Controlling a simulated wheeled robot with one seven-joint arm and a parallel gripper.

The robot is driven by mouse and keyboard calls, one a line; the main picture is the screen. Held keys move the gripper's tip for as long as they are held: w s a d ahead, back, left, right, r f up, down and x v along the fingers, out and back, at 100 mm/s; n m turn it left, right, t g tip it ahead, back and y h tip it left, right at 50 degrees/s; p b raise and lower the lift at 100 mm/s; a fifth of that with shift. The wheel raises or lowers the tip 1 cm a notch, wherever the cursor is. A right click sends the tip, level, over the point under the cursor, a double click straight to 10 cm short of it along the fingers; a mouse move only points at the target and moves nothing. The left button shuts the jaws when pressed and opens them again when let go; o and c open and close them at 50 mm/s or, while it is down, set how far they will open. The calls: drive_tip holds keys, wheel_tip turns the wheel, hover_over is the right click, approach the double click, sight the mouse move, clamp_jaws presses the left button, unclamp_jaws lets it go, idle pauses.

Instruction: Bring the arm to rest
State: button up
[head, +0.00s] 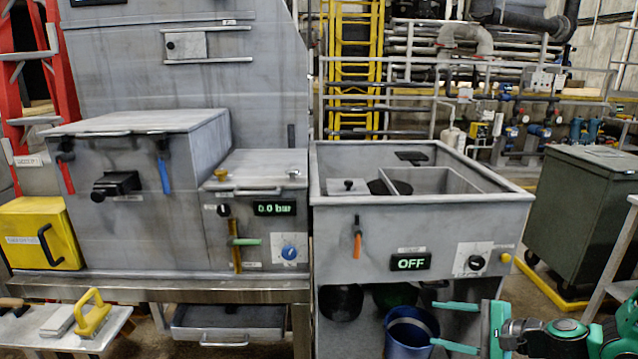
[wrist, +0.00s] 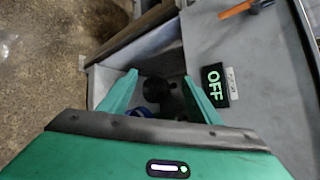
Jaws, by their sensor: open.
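My gripper (head: 455,326) shows at the lower right in the head view, its two green fingers spread apart and pointing left, with nothing between them. It is in front of the grey sink-like unit (head: 345,255), low, below the OFF display (head: 410,263). Behind and beside the fingers is a blue bin (head: 408,328) in the unit's lower opening. In the wrist view the open fingers (wrist: 160,95) point toward the lower opening, with a dark round thing and a bit of blue between them. Part of my arm reaches in from the right edge.
A steel box (head: 130,210) and a smaller unit reading 0.0 bar (head: 262,225) stand on a bench at left. A yellow box (head: 40,235) is at far left. A dark green wheeled bin (head: 585,215) stands at right. Floor shows between the grey unit and this bin.

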drive_tip(key=s+d+n+g+h, duration=0.35)
drive_tip(key=s+n+g, duration=0.35)
drive_tip(key=s, duration=0.4)
drive_tip(key=s+d+r+n+g+h, duration=0.1)
drive_tip(key=s+d+r+h, duration=0.1)
drive_tip(key=s+r, duration=0.5)
drive_tip(key=s+d+r+n+g+h, duration=0.1)
drive_tip(key=s+d+r+n+h, duration=0.1)
drive_tip(key=s+d+r, duration=0.3)
drive_tip(key=s+r+h, duration=0.1)
drive_tip(key=s+r, duration=0.2)
drive_tip(key=s, duration=0.2)
drive_tip(key=shift+s, duration=0.35)
